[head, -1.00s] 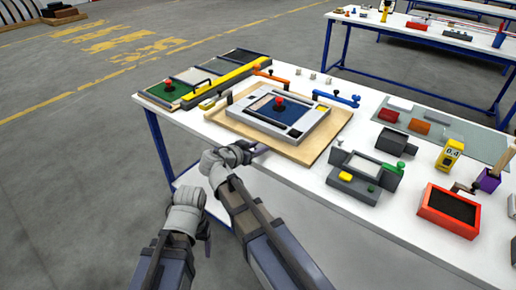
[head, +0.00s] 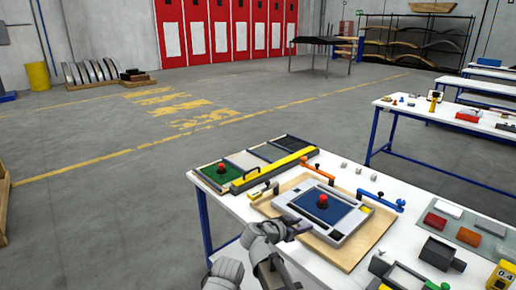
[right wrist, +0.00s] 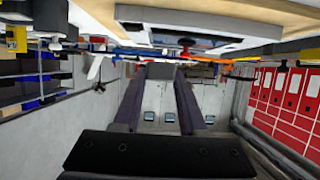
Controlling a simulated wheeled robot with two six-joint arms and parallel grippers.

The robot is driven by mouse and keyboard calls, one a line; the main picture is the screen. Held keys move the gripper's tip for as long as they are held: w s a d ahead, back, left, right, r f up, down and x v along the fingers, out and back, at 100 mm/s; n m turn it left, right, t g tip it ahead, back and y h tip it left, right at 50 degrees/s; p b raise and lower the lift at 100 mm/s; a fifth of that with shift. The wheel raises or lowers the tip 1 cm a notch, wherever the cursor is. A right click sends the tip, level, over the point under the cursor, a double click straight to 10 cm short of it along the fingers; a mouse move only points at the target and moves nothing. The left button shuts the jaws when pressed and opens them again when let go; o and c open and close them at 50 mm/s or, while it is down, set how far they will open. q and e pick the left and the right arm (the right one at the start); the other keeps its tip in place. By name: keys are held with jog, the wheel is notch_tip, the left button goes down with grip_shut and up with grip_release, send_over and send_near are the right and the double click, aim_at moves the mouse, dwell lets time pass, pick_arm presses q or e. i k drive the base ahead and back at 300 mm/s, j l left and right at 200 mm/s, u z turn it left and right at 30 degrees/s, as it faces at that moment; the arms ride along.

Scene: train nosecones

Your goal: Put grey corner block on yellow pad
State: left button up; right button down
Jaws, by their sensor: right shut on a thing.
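My right gripper (head: 298,229) is at the near left edge of the wooden board, beside the grey frame (head: 335,238). In the right wrist view its two dark fingers (right wrist: 160,95) are shut on a small grey block (right wrist: 160,72), which looks like the grey corner block. In the head view the block is too small and covered to make out clearly. The yellow pad (head: 366,209) is a small patch at the right corner of the grey frame, and it looks bare.
The frame surrounds a blue panel (head: 322,206) with a red knob (head: 323,200). A green panel (head: 220,172) and yellow bar (head: 272,170) lie further left. A dark grey box (head: 437,252) stands to the right.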

aim_at(366, 211)
jog(key=i+j, duration=0.2)
jog(key=j, duration=0.15)
jog(key=i+j, duration=0.25)
jog(key=j, duration=0.15)
jog(key=i+j+z, duration=0.1)
jog(key=j, duration=0.25)
jog(key=i+z, duration=0.1)
jog(key=z, duration=1)
